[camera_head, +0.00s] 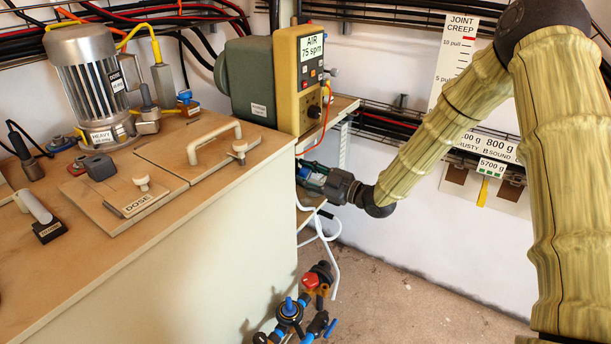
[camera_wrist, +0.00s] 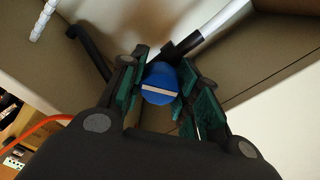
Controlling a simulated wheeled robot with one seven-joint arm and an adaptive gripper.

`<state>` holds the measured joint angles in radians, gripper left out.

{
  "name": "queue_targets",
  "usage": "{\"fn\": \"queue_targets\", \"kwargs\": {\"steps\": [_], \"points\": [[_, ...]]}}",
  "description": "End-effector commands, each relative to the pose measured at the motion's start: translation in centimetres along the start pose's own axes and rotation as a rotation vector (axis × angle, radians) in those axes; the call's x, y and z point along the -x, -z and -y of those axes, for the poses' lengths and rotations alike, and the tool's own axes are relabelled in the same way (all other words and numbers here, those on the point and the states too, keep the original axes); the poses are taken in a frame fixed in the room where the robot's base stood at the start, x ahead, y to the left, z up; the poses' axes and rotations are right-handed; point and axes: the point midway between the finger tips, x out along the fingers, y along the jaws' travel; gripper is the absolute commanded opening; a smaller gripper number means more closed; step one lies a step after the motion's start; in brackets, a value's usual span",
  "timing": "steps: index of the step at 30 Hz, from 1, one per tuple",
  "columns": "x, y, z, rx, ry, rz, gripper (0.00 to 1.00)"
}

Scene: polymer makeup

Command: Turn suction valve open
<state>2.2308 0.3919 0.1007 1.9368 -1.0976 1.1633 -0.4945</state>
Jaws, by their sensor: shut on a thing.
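A round blue knob (camera_wrist: 160,84) with a pale stripe across its face sits between my gripper's fingers in the wrist view. The stripe lies nearly level in that picture. My gripper (camera_wrist: 158,92) has its green-padded fingers closed on the knob from both sides. In the head view my gripper (camera_head: 318,181) is beside the right side of the bench, below the yellow box, and a bit of blue shows at its fingers. No label naming the suction valve is readable at the knob. A dark and pale pipe (camera_wrist: 205,32) runs up and right behind the knob.
The wooden bench (camera_head: 200,200) stands close on the left. Below my gripper is a pipe cluster with a red handle (camera_head: 310,281) and blue handles (camera_head: 290,308). White hoses (camera_head: 325,240) hang nearby. Open floor (camera_head: 400,290) lies to the right.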

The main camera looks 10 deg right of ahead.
Motion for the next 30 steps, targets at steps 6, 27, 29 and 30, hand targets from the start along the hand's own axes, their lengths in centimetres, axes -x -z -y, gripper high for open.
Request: {"fn": "queue_targets", "kwargs": {"steps": [6,27,29,30], "points": [[-0.04,-0.11,0.17,0.205,0.002,0.000,0.08],[0.01,-0.20,0.17,0.823,0.001,0.001,0.08],[-0.02,-0.15,0.20,0.859,0.002,0.000,0.08],[-0.02,-0.14,0.20,0.881,0.002,-0.001,0.08]]}}
